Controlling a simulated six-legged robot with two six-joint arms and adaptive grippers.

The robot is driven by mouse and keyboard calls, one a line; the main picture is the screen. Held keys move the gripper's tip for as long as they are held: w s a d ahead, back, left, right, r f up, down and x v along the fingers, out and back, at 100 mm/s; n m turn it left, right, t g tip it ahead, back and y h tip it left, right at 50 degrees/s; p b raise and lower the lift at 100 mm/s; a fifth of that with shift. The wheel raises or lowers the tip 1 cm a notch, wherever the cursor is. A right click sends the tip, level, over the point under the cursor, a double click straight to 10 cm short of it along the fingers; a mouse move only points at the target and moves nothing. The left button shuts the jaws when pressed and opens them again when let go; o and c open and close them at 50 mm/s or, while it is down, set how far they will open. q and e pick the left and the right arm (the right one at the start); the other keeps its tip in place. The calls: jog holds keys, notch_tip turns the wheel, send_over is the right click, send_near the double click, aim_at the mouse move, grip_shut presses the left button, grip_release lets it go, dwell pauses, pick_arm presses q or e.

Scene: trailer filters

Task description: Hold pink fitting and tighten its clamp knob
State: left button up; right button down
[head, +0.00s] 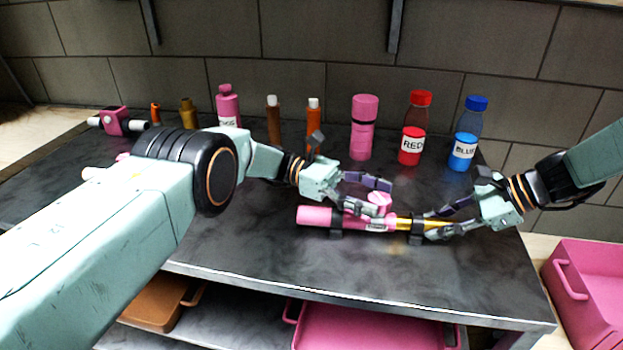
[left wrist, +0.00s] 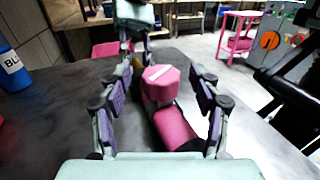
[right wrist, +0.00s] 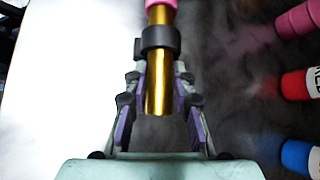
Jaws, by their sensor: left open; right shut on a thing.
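The pink fitting (head: 316,216) lies along the dark tabletop in black cradle rings, with a gold tube (head: 409,224) out of its right end. Its pink clamp knob (head: 379,199) stands up from the middle; in the left wrist view the knob (left wrist: 161,84) shows a white line on its top. My left gripper (head: 368,195) is open, its fingers on either side of the knob with visible gaps. My right gripper (head: 437,223) is shut on the gold tube, which lies between its fingers in the right wrist view (right wrist: 160,85).
Behind stand a pink cylinder (head: 364,128), a red bottle (head: 412,130), a blue bottle (head: 467,135), a pink bottle (head: 228,106) and thin brown and orange tubes. Another pink fitting (head: 115,121) lies far left. A pink bin (head: 586,290) is at the lower right. The front tabletop is clear.

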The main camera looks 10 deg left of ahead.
pick_arm(q)
jog(key=shift+s+n+t, duration=0.15)
jog(key=shift+n+t, duration=0.35)
jog(key=shift+t, duration=0.2)
jog(key=v, duration=1.2)
jog(key=shift+f, duration=0.25)
